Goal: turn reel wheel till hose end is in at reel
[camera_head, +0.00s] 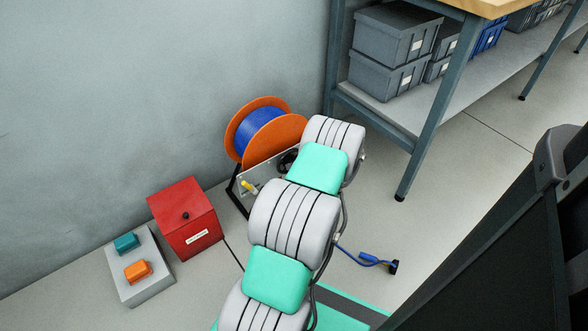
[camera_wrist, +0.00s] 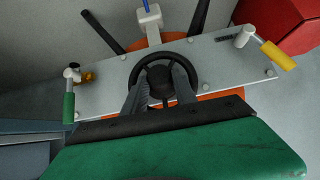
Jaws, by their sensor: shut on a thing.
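The hose reel (camera_head: 270,137) has orange side discs and blue hose wound on it, and stands by the wall. Its black reel wheel (camera_wrist: 149,67) sits on a grey plate (camera_wrist: 215,70); in the head view my arm hides most of it. My gripper (camera_wrist: 163,88) has its two grey fingers on the wheel's hub and is shut on it. The blue hose end (camera_head: 376,261), with a black tip, lies on the floor right of my arm. A bit of blue hose (camera_wrist: 147,6) passes a white guide (camera_wrist: 150,18) above the wheel.
A yellow-handled lever (camera_wrist: 278,55) and a green-handled lever (camera_wrist: 69,105) flank the wheel on the plate. A red box (camera_head: 187,220) and a grey box with teal and orange buttons (camera_head: 143,287) stand left. A workbench (camera_head: 420,130) with bins stands right.

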